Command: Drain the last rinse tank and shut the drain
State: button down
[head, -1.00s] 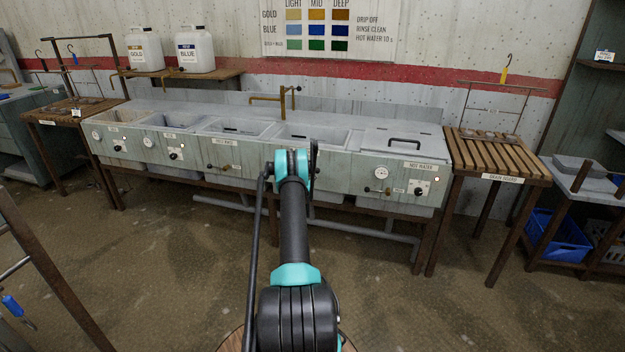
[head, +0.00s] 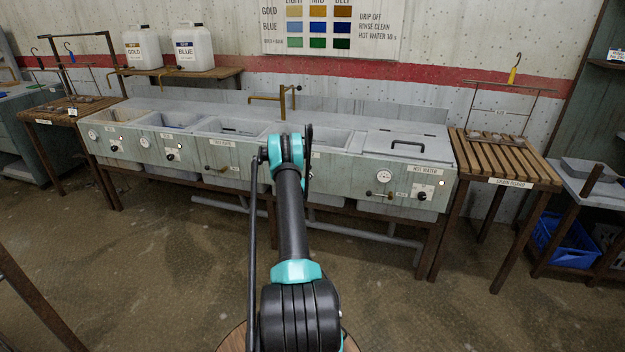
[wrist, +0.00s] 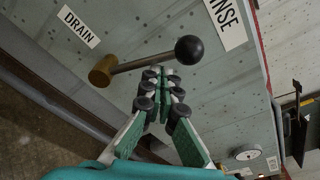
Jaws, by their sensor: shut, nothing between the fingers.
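In the wrist view a drain lever (wrist: 140,64) has a brass pivot (wrist: 102,71) at its left and a round black knob (wrist: 188,50) at its right. It is mounted on the green tank front, below the "DRAIN" label (wrist: 78,26) and a label ending in "NSE" (wrist: 226,20). My gripper (wrist: 160,77) is shut and empty, its fingertips close to the lever's bar near the knob. I cannot tell whether they touch it. In the head view the gripper and this lever are hidden behind my arm. The tank behind my arm (head: 333,137) is partly covered.
To the right are a lidded hot water tank (head: 400,145) and a slatted drain board (head: 500,158). More basins (head: 228,127) stand to the left, with a brass tap (head: 282,98) behind. A pipe (head: 360,234) runs low under the bench. The floor in front is clear.

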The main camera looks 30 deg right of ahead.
jog(key=shift+w+a+r, duration=0.35)
jog(key=shift+w+a, duration=0.05)
jog(key=shift+w, duration=0.15)
dwell(0.5)
